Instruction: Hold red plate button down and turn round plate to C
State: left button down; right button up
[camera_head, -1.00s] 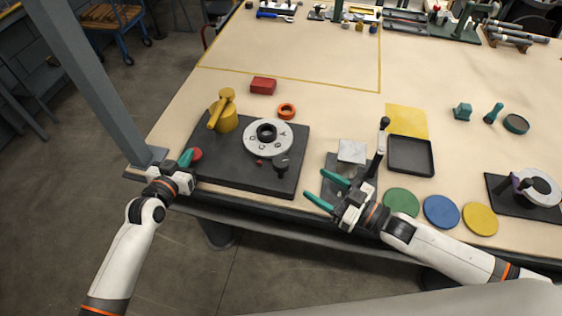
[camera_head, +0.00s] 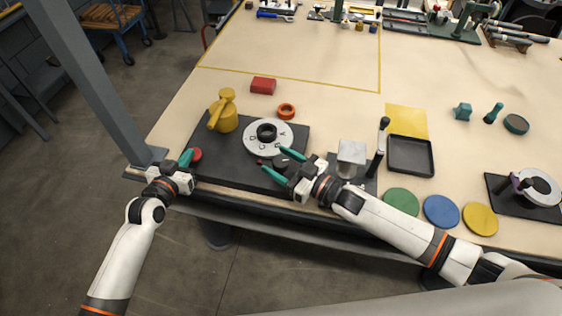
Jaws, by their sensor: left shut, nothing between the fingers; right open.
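The pale round plate (camera_head: 255,148) with dark letters and a black hub lies on a dark base panel (camera_head: 222,170). A black knob (camera_head: 281,162) stands at its lower right edge, and a small red mark (camera_head: 260,161) is near its lower rim. The letters are too small to read surely. The red button (camera_head: 196,154) is at the panel's left end. My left gripper (camera_head: 187,157) is shut, its tips at the button; whether it is pressed down I cannot tell. My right gripper (camera_head: 274,159) is open, with its fingers on either side of the knob.
A yellow lever on a yellow post (camera_head: 226,118) stands behind the button, left of the plate. A red block (camera_head: 263,86) and orange ring (camera_head: 287,110) lie behind the panel. A silver block (camera_head: 352,152) and black upright lever (camera_head: 380,145) stand to the right.

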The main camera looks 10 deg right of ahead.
pick_arm(q)
jog(key=shift+s+f, duration=0.1)
jog(key=shift+f, duration=0.3)
pick_arm(e)
jog(key=c, duration=1)
jog(key=shift+o, duration=0.2)
jog(key=shift+n+g+y, duration=0.7)
jog(key=shift+g, duration=0.1)
jog(key=shift+s, duration=0.1)
jog(key=o, duration=1)
jog(key=shift+c, duration=0.2)
jog(key=v, duration=1.2)
